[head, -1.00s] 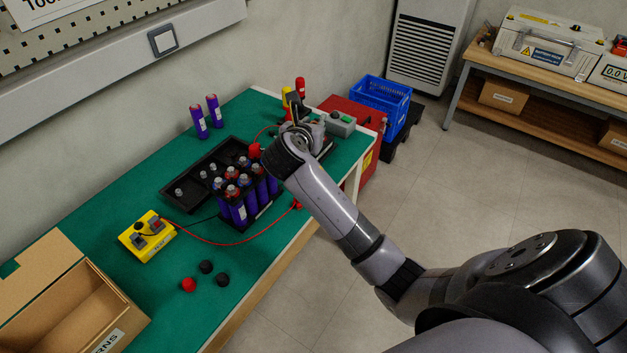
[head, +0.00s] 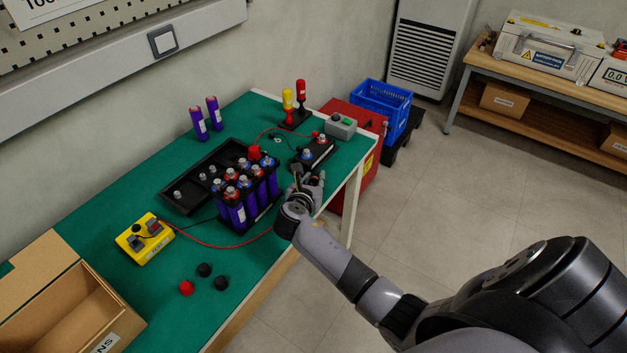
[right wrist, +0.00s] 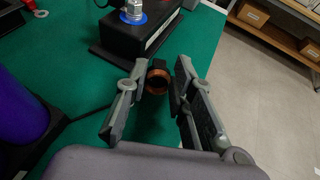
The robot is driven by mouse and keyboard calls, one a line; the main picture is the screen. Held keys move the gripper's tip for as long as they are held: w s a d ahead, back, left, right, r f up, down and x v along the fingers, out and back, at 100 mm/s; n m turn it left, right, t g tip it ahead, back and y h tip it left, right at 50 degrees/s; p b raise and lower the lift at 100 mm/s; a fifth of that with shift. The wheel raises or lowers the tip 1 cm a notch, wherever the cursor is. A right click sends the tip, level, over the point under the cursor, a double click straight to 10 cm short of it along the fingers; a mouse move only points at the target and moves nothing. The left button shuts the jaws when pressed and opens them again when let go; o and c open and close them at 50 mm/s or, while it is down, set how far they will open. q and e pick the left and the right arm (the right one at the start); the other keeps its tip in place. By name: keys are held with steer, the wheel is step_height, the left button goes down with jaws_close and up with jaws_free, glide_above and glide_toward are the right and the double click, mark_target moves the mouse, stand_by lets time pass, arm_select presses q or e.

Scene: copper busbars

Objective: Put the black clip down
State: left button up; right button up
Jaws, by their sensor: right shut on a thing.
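The black clip (right wrist: 158,76), with a copper-coloured inside, is between the fingertips of my right gripper (right wrist: 158,88) in the right wrist view. The right gripper is shut on it. In the head view my right gripper (head: 308,180) is at the table's front edge, just right of the purple battery cells. The clip is too small and covered to make out clearly there. In the right wrist view a dark cable (right wrist: 92,114) runs on the left behind a finger. How far the clip is above the green top I cannot tell. My left gripper is not in view.
A black block (head: 313,153) with bolt terminals stands just beyond the gripper. Purple cells (head: 237,213) stand in a black holder to its left. A yellow tester (head: 144,239) and loose red and black caps (head: 204,270) lie nearer. Green table (head: 110,210) is bare along the back left.

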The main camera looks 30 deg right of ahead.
steer(key=shift+f, duration=0.15)
steer(key=shift+f, duration=0.2)
steer(key=o, duration=0.9)
steer(key=shift+o, duration=0.2)
